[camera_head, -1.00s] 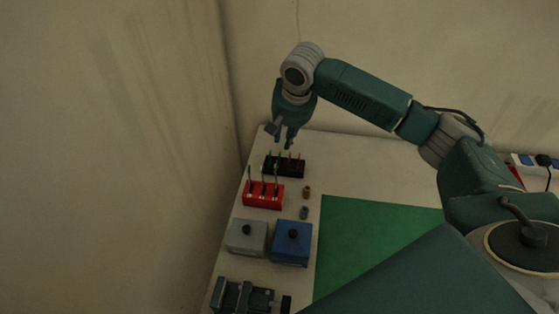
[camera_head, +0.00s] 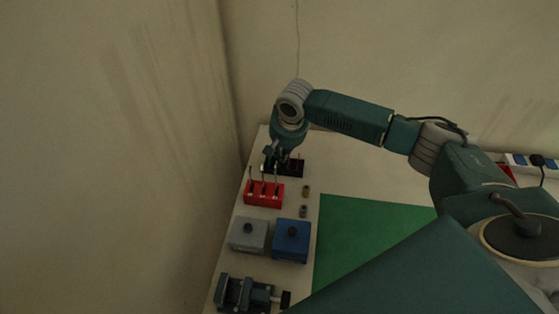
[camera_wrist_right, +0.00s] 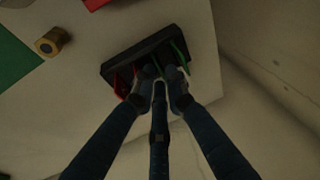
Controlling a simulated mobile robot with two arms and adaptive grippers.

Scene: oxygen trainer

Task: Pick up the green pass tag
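The green tag (camera_wrist_right: 181,52) stands in a black rack (camera_wrist_right: 118,68) in the right wrist view. A second bit of green shows just by my right fingertips, partly hidden by a finger. My right gripper (camera_wrist_right: 159,84) is over the rack, its fingertips close to the tags and a small gap between them. I cannot tell if they touch a tag. In the head view the right gripper (camera_head: 277,156) covers the left part of the black rack (camera_head: 294,169), and the green tag is hidden there. My left gripper is not in view.
Red tags (camera_wrist_right: 121,86) stand at the rack's other end. A red rack (camera_head: 263,196) with upright tools, small cylinders (camera_head: 305,190), grey (camera_head: 248,234) and blue (camera_head: 291,240) boxes and a vise (camera_head: 243,294) stand nearer. The wall is close on the left.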

